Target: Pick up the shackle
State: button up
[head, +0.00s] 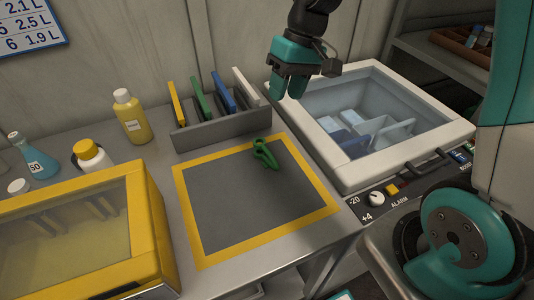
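The green shackle (264,155) lies on the grey mat with a yellow border (222,213), near its far edge. My teal gripper (288,92) hangs in the air above and to the right of the shackle, clear of it. Its two fingertips point down with a gap between them, and nothing shows between them.
A rack (222,130) with several coloured plates stands behind the mat. A white-framed glass-lidded box (335,158) is at right, a yellow case (150,225) at left. Several bottles, including a yellow one (131,118), stand at back left. The mat is otherwise clear.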

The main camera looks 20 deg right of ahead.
send_over(267, 150)
jog(key=d, duration=0.2)
notch_tip(267, 150, down, 10)
jog(key=shift+a+r, duration=0.1)
jog(key=shift+a, duration=0.05)
jog(key=shift+p+x, duration=0.5)
jog(key=shift+x, duration=2.45)
jog(key=shift+w, duration=0.15)
grip_shut()
